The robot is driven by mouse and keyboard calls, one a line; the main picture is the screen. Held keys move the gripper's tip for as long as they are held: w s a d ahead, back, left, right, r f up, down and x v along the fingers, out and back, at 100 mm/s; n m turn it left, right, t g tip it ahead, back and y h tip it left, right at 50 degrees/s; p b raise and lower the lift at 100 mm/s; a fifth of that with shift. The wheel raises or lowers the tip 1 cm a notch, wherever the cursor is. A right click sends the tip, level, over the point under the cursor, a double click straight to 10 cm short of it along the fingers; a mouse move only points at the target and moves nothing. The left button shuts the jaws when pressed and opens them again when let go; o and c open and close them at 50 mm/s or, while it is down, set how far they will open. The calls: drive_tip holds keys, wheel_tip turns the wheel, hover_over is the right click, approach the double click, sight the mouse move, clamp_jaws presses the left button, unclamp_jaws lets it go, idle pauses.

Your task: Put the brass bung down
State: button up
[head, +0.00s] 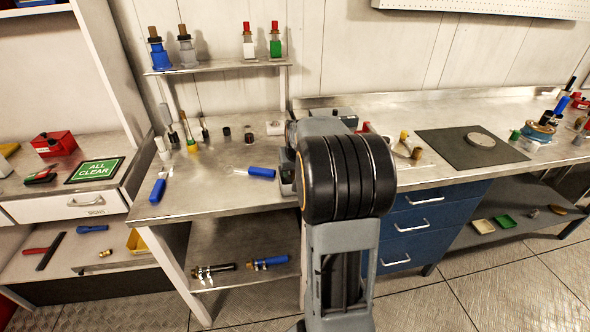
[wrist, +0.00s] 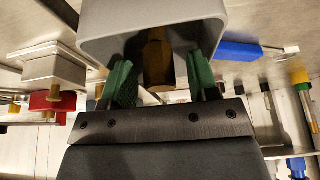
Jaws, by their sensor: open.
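The brass bung (wrist: 158,62) shows in the wrist view between the two green fingers of my gripper (wrist: 162,85). My gripper is open, with a gap between each finger and the bung. The bung sits at the mouth of a light grey, round-cornered housing (wrist: 100,22); what it rests on cannot be made out. In the head view my black and grey arm hides my gripper and the bung.
The steel bench (head: 215,187) has a blue-handled tool (head: 261,172) and several small bottles to the left. A dark mat (head: 450,149) with a round disc (head: 481,140) lies to the right. A raised shelf (head: 215,67) holds several bottles. Blue drawers (head: 408,223) stand below.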

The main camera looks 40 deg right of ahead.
drive_tip(key=v, duration=1.1)
drive_tip(key=s+a+f+n+y, duration=0.1)
drive_tip(key=s+a+f+n, duration=0.1)
drive_tip(key=s+a+f, duration=0.2)
drive_tip(key=s+a+f+n+y, duration=0.1)
drive_tip(key=s+a+f+n, duration=0.2)
drive_tip(key=s+a, duration=0.7)
drive_tip(key=a+f, duration=0.1)
drive_tip(key=a, duration=0.6)
drive_tip(key=shift+a+f+g, duration=0.2)
drive_tip(key=shift+a+g, duration=0.1)
wheel_tip(320, 180, up, 4)
drive_tip(key=p, duration=0.3)
drive_tip(key=shift+s, duration=0.1)
